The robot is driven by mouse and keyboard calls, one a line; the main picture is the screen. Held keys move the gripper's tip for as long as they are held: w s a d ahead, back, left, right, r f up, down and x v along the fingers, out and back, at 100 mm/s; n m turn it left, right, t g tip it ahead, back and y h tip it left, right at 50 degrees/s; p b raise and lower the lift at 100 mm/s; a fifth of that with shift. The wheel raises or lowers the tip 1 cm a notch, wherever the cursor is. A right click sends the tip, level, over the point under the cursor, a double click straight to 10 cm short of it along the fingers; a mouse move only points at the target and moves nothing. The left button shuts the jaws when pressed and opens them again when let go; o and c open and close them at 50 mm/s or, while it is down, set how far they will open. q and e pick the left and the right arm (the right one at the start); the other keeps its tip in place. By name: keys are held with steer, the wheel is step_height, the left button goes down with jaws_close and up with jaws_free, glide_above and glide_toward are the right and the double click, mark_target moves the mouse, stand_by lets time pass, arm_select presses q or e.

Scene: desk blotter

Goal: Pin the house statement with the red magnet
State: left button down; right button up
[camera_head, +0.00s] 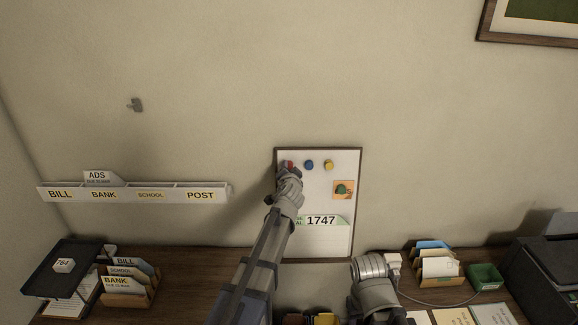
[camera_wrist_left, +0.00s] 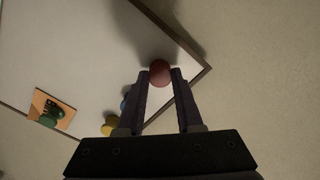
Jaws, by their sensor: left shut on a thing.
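The red magnet (camera_wrist_left: 159,72) is between the fingertips of my left gripper (camera_wrist_left: 160,80), which is shut on it, near a corner of the whiteboard (camera_wrist_left: 95,60). In the head view the red magnet (camera_head: 289,163) shows just above my left gripper (camera_head: 288,171) at the board's upper left. A paper marked 1747 with a green edge (camera_head: 322,221) is on the lower part of the whiteboard (camera_head: 315,195). My left arm hides its left end, so I cannot tell whether it is the house statement. Part of my right arm shows at the lower middle, but its fingers do not.
A blue magnet (camera_head: 309,164), a yellow magnet (camera_head: 328,165) and an orange card under a green magnet (camera_head: 343,189) are on the board. A labelled wall rack (camera_head: 215,190) is at left. Letter holders (camera_head: 438,267), a green tray (camera_head: 486,277) and a printer (camera_head: 545,270) stand below.

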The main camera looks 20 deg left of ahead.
arm_select(q)
steer(key=shift+p+v, duration=0.5)
steer(key=shift+v, duration=1.85)
steer(key=shift+f, duration=0.1)
step_height(320, 180, down, 5)
steer(key=b, duration=0.5)
steer(key=shift+w+d, duration=0.1)
